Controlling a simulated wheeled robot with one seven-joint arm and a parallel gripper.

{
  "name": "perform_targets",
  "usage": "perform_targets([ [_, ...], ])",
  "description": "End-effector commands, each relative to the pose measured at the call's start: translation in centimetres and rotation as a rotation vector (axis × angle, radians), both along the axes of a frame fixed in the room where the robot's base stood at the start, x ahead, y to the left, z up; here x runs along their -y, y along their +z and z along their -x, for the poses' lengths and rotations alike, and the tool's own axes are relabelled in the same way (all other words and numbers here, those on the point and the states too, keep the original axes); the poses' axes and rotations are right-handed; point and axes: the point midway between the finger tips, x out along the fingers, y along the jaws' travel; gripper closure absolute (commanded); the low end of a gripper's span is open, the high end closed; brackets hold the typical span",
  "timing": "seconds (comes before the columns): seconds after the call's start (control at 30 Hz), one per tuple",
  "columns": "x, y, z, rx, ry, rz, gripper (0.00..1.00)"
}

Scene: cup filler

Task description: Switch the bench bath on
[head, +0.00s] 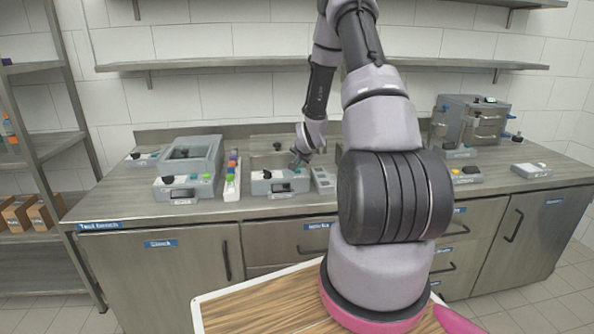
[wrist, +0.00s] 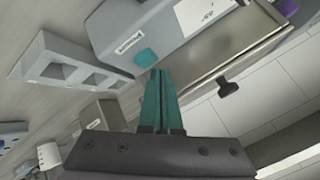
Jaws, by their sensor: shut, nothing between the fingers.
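A grey bench unit (head: 279,187) with a dark display stands at the middle of the bench, below my gripper (head: 298,161). In the wrist view its grey housing (wrist: 163,25) shows a small white label, a white panel and a teal button (wrist: 147,57). My gripper (wrist: 160,74) has its teal fingers together and empty, with the tips close to the teal button. I cannot tell whether they touch it. A larger grey unit (head: 188,187) with an open basin and a green button stands to the left. The labels are too small to tell which unit is the bench bath.
A narrow strip of coloured items (head: 232,180) stands left of the middle unit. A grey slotted rack (head: 323,182) stands right of it, also in the wrist view (wrist: 70,65). A metal cabinet (head: 470,120) is at the back right. A wall shelf (head: 220,62) runs above.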

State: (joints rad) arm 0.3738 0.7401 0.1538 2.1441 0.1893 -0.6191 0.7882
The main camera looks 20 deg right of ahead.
Motion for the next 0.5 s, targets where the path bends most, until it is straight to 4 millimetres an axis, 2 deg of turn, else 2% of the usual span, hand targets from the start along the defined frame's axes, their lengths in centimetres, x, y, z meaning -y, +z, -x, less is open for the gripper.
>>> perform_targets([
  [0.2,0.0,-0.76,0.02,0.0,0.0,0.0,1.0],
  [0.5,0.01,-0.78,0.0,0.0,0.0,0.0,1.0],
])
